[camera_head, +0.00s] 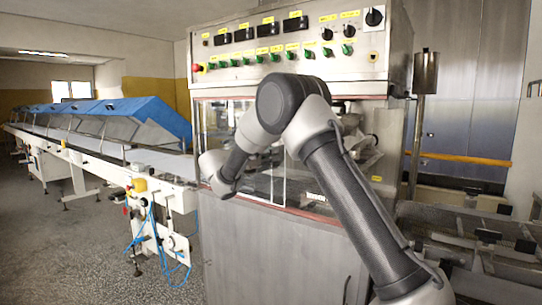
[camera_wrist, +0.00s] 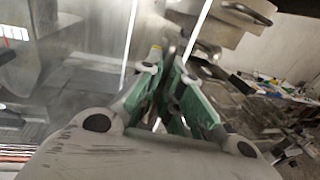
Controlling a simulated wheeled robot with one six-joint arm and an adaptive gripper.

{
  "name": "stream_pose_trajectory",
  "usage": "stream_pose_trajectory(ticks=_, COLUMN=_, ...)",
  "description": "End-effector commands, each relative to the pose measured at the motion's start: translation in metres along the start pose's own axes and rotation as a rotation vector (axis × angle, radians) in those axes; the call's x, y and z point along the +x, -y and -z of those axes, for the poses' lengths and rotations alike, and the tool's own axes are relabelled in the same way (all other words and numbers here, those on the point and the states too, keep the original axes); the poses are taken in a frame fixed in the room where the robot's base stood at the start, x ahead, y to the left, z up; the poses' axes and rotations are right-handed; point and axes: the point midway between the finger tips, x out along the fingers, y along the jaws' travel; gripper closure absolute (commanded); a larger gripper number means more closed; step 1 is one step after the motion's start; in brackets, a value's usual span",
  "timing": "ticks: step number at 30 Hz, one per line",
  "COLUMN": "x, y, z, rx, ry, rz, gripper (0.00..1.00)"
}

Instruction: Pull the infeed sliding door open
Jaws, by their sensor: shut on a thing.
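The infeed sliding door is a clear pane on the front of the steel enrober (camera_head: 285,255), under the control panel. Part of the pane (camera_head: 216,118) shows left of my arm in the head view, and my arm covers much of it. In the wrist view the clear pane (camera_wrist: 95,45) fills the left, with a bright upright edge. My gripper (camera_wrist: 176,85), with green finger pads, is shut on a thin dark part at the door. The fingers hide most of that part. In the head view my gripper is hidden behind my wrist.
A control panel (camera_head: 290,45) with knobs and green switches sits above the door. A conveyor (camera_head: 110,150) with blue covers runs off left, with blue hoses hanging near its end. A steel post (camera_head: 420,120) and a low metal frame (camera_head: 480,240) stand right. Grey floor lies open at lower left.

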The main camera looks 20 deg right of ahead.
Motion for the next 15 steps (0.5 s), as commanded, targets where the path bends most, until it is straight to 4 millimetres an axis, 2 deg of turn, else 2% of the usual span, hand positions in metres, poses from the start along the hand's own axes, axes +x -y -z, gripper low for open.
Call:
stream_pose_trajectory(ticks=4, x=-0.0022, y=-0.0047, z=-0.0031, rx=0.005, ry=0.002, rz=-0.015, gripper=1.0)
stream_pose_trajectory(ticks=6, x=-0.0024, y=-0.005, z=-0.0033, rx=0.006, ry=0.002, rz=-0.016, gripper=0.84)
stream_pose_trajectory(ticks=8, x=-0.0024, y=-0.0048, z=-0.0032, rx=0.006, ry=0.002, rz=-0.015, gripper=0.73)
stream_pose_trajectory(ticks=9, x=-0.0023, y=-0.0044, z=-0.003, rx=0.005, ry=0.002, rz=-0.014, gripper=0.71)
stream_pose_trajectory(ticks=15, x=-0.0015, y=-0.0031, z=-0.0021, rx=0.004, ry=0.001, rz=-0.01, gripper=0.71)
